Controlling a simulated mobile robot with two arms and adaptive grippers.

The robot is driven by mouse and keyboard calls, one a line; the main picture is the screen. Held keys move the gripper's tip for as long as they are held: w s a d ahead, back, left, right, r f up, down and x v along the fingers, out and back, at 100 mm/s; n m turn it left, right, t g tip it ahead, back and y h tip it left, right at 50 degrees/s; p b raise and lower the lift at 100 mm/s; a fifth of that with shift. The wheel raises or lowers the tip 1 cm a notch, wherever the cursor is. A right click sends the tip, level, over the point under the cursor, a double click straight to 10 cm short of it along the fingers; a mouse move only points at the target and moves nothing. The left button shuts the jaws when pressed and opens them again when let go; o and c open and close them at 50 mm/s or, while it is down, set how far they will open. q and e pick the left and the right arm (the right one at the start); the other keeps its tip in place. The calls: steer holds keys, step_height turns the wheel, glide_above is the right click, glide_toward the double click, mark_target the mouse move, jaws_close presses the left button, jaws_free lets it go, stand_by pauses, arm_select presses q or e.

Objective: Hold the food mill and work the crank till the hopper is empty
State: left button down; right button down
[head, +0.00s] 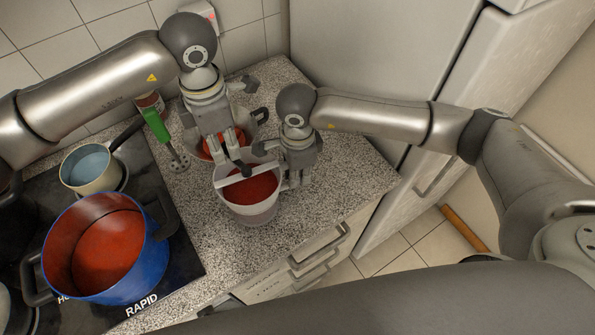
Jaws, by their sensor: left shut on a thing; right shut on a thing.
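The food mill (250,211) is a pale pot-shaped vessel on the speckled counter, with red sauce (256,189) in its hopper. A light bar, seemingly the crank (233,178), crosses the hopper with a dark knob near its middle. My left gripper (238,164) comes down from above and is shut at the dark knob of the crank; its fingertips partly hide it. My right gripper (291,182) is shut at the right side of the mill, seemingly on its rim or handle; the exact contact is hidden.
Another vessel with red content (213,148) stands behind the mill, partly hidden by my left gripper. A blue pot (147,268) of red sauce and a small pan (72,181) are on the hob at left. Counter right of the mill is clear.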

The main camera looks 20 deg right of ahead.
arm_select(q)
steer(key=c, duration=1)
jaws_free()
steer(key=shift+c, duration=0.2)
steer(key=shift+r, duration=3)
steer(key=shift+r, duration=0.1)
step_height(320, 180, up, 12)
